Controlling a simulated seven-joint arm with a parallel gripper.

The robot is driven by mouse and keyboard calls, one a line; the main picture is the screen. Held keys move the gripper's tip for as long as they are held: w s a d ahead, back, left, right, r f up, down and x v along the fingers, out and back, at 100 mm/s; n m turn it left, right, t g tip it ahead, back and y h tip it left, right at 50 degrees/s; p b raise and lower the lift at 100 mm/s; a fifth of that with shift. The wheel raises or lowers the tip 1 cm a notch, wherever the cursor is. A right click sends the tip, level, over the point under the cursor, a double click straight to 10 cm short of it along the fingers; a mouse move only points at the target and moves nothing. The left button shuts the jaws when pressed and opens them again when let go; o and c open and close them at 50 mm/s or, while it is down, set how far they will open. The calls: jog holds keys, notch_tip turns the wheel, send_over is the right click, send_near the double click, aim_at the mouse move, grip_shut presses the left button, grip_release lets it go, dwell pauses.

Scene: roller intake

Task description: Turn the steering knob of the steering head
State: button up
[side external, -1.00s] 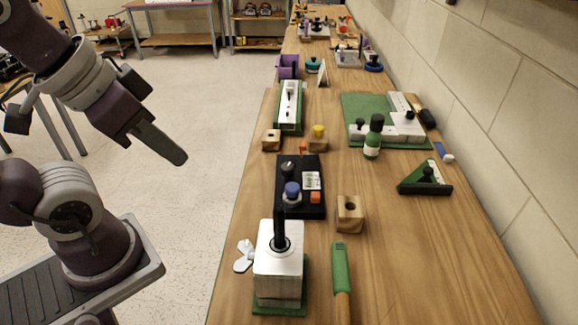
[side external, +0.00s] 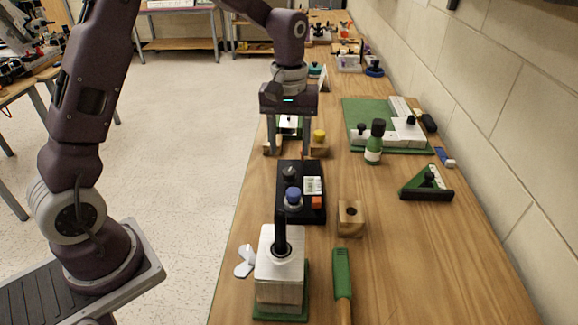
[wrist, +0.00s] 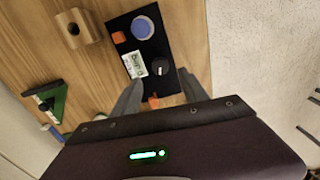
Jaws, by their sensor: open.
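No part is clearly marked as the steering head; a black control box (side external: 309,211) on the bench may be it. On it are a black knob (side external: 289,173), a blue round knob (side external: 292,196), a white label and orange pieces. The wrist view shows the black knob (wrist: 160,67) with a white pointer line, and the blue knob (wrist: 142,27) farther from the fingers. My gripper (side external: 290,153) is open and empty, pointing down near the box's far end. In the wrist view its fingertips (wrist: 160,88) lie on either side of the box near the black knob, touching nothing visible.
A white block with a black lever (side external: 280,258) stands nearer the camera. A wooden block with a hole (side external: 350,218) and a green-handled tool (side external: 342,272) lie right of the box. Wooden blocks, one yellow-topped (side external: 319,143), sit by my fingers.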

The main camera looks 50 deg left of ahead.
aim_at(289, 171)
notch_tip(289, 171, down, 7)
jog(key=shift+r, duration=0.2)
jog(key=shift+c, duration=0.2)
grip_shut()
